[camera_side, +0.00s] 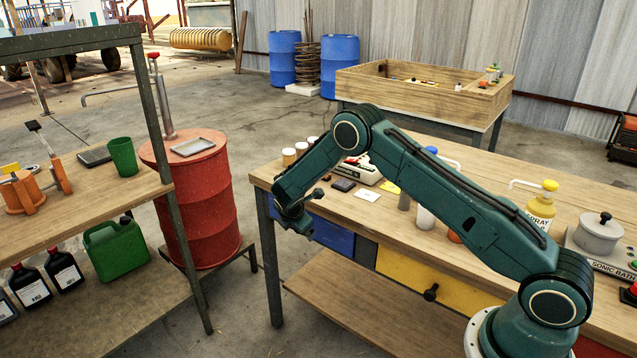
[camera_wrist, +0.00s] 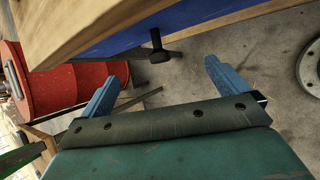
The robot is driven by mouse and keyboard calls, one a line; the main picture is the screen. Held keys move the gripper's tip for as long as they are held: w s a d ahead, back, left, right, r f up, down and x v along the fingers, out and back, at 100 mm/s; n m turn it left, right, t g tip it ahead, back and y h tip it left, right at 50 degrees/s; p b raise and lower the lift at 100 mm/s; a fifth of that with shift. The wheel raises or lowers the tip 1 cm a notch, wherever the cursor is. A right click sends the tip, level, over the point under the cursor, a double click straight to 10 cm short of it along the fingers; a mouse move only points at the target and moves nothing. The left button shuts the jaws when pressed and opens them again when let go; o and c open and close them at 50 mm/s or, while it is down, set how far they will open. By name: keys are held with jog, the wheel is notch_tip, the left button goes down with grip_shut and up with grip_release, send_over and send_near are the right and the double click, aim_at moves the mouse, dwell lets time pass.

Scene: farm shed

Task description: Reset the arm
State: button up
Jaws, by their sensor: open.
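My gripper (camera_side: 298,224) hangs at the left end of the workbench, in front of the blue drawer (camera_side: 333,236). In the wrist view my gripper (camera_wrist: 162,72) has its two blue fingers spread wide, with nothing between them. The black handle (camera_wrist: 158,47) of the blue drawer shows just beyond the gap between the fingers, apart from both. The blue drawer front also shows in the wrist view (camera_wrist: 125,38), under the wooden bench edge. My arm reaches across the front of the bench, bent at the elbow.
The workbench (camera_side: 590,205) carries jars, a scale, a yellow spray bottle (camera_side: 540,207) and a sonic bath (camera_side: 598,236). Below is a yellow drawer (camera_side: 400,276) with a black knob. A red barrel (camera_side: 205,205) and a side shelf (camera_side: 75,222) stand left. Open floor lies between.

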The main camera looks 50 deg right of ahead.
jog(key=shift+v, duration=0.85)
jog(key=s+a+r+m+y, duration=0.1)
jog(key=s+a+r+m, duration=0.15)
jog(key=s+r, duration=0.45)
jog(key=s+a+r+m+t+y, duration=0.1)
jog(key=s+a+r+m, duration=0.2)
jog(key=r, duration=0.8)
jog(key=s+a+r+m+y, duration=0.1)
jog(key=s+r+m, duration=0.35)
jog(key=r, duration=0.45)
jog(key=s+a+r+m+y, duration=0.1)
jog(key=s+a+m, duration=0.1)
jog(key=s, duration=0.7)
jog(key=s+a+r+m+y, duration=0.1)
jog(key=s+a+r+m, duration=0.1)
jog(key=s, duration=0.7)
jog(key=s+a+r+m, duration=0.2)
jog(key=s, duration=0.8)
jog(key=shift+m+y, duration=0.4)
